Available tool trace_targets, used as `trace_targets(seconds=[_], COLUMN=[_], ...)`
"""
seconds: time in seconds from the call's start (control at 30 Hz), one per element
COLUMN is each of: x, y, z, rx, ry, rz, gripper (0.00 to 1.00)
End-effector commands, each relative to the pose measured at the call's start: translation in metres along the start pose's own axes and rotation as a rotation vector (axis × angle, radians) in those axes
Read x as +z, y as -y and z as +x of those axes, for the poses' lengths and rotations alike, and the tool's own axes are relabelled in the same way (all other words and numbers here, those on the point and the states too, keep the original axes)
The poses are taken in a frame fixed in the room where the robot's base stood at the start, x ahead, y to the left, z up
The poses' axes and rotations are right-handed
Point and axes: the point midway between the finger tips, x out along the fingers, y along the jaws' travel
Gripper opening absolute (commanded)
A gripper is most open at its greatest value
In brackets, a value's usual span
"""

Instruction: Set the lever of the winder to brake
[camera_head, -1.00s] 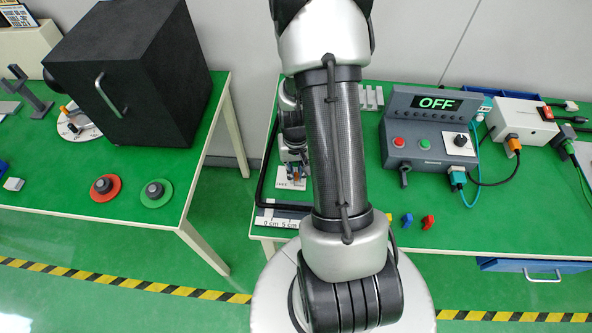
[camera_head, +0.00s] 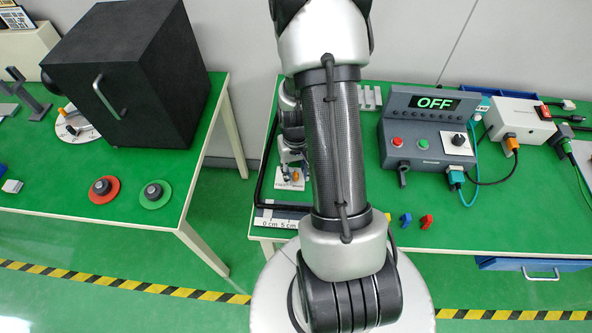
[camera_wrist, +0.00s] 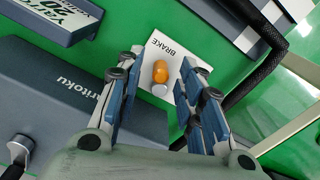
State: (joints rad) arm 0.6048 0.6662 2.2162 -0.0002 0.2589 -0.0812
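The winder's lever (camera_wrist: 160,72) has an orange knob and a grey round part at its lower end in the wrist view. It stands on a white plate (camera_wrist: 179,62) marked BRAKE, with the orange part towards that word. The rest of the plate's marking is hidden in the wrist view. In the head view the orange lever (camera_head: 296,174) and the plate (camera_head: 290,184) are small, just left of my arm. My gripper (camera_wrist: 160,76) is open, with one blue-padded finger on each side of the lever and visible gaps between. The head view shows it (camera_head: 291,160) just above the plate.
A black bar (camera_wrist: 262,68) runs along the right. Small coloured pieces (camera_head: 406,219) lie near the front edge.

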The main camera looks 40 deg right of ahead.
Motion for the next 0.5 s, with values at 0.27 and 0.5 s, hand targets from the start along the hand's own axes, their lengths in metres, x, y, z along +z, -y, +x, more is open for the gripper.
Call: trace_targets(seconds=[0.27, 0.5], x=[-0.001, -0.002], y=[0.000, 0.000], z=[-0.007, -0.052], rx=[0.000, 0.001], ry=[-0.003, -0.008], rz=[0.000, 0.000], gripper=[0.35, 0.35])
